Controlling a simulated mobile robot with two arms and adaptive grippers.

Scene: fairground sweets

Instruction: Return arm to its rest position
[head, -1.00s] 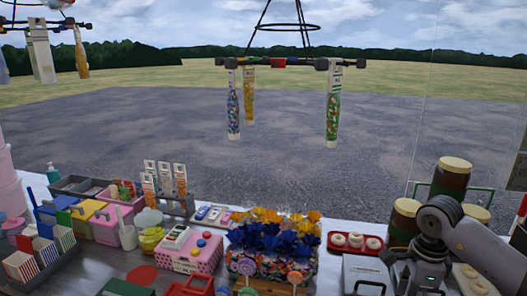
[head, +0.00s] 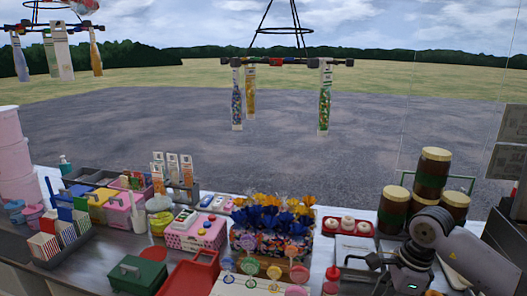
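My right arm (head: 428,228) is at the lower right, folded over the right end of the counter, in front of the jars. Its dark wrist (head: 410,274) reaches the bottom edge of the picture. A small dark part beside the wrist may belong to the gripper, but the fingertips are not clear, so I cannot tell whether it is open or shut. No held object shows there. My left arm and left gripper are not in view.
Brown jars with cream lids (head: 432,172) stand close behind my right arm. A red tray (head: 348,228) with white rolls, wrapped sweets (head: 270,243) and lollipops (head: 293,253) are left of it. A green box (head: 137,274) and red tray (head: 190,278) lie nearer. Bottles hang overhead.

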